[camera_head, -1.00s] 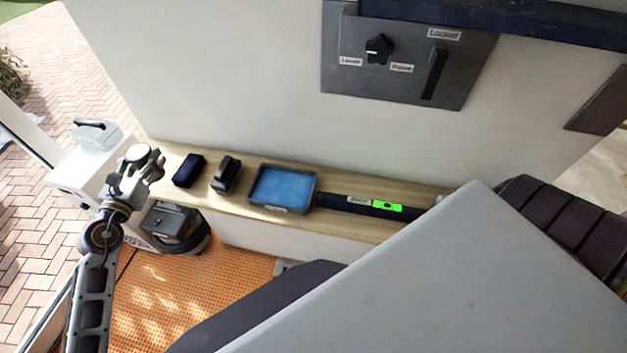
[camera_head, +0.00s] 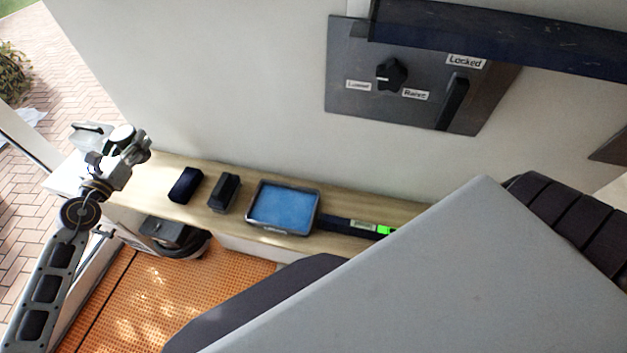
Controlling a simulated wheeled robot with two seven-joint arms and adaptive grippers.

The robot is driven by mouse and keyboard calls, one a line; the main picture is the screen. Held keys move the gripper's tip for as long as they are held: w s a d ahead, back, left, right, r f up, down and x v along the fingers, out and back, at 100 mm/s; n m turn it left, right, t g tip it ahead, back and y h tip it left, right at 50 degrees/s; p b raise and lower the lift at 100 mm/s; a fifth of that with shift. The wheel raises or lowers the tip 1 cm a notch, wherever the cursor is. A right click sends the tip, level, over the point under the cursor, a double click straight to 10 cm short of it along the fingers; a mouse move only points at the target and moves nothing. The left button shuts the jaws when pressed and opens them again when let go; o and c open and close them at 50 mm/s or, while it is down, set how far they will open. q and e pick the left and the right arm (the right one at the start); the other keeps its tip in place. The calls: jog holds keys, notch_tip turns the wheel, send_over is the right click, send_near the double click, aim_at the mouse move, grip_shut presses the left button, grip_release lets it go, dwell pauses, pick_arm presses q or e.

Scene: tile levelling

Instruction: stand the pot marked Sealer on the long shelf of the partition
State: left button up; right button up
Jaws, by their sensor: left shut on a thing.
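A small round pot with a pale top (camera_head: 122,133) is in my left gripper (camera_head: 131,146), which is shut on it at the upper left. The pot looks roughly upright, and no marking on it can be read from here. The long wooden shelf (camera_head: 395,208) runs along the foot of the white partition (camera_head: 225,95). The gripper and pot appear in front of the shelf's left end; I cannot tell how high above it they are. My right gripper is not in view.
On the shelf stand a dark blue block (camera_head: 186,185), a black-handled tool (camera_head: 224,193), a tray with a blue pad (camera_head: 284,208) and a level with a green part (camera_head: 365,226). A grey panel with knob and lever (camera_head: 420,75) is above. Bare shelf shows near the left end.

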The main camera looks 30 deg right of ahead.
pick_arm(q)
jog(key=shift+r, duration=0.1)
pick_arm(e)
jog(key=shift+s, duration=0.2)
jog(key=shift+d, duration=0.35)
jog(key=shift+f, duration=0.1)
pick_arm(q)
jog(key=shift+f, duration=0.3)
jog(key=shift+f+b, duration=1.15)
jog(key=shift+b, duration=0.05)
jog(key=shift+f+b, duration=1.3)
jog(key=shift+f, duration=0.45)
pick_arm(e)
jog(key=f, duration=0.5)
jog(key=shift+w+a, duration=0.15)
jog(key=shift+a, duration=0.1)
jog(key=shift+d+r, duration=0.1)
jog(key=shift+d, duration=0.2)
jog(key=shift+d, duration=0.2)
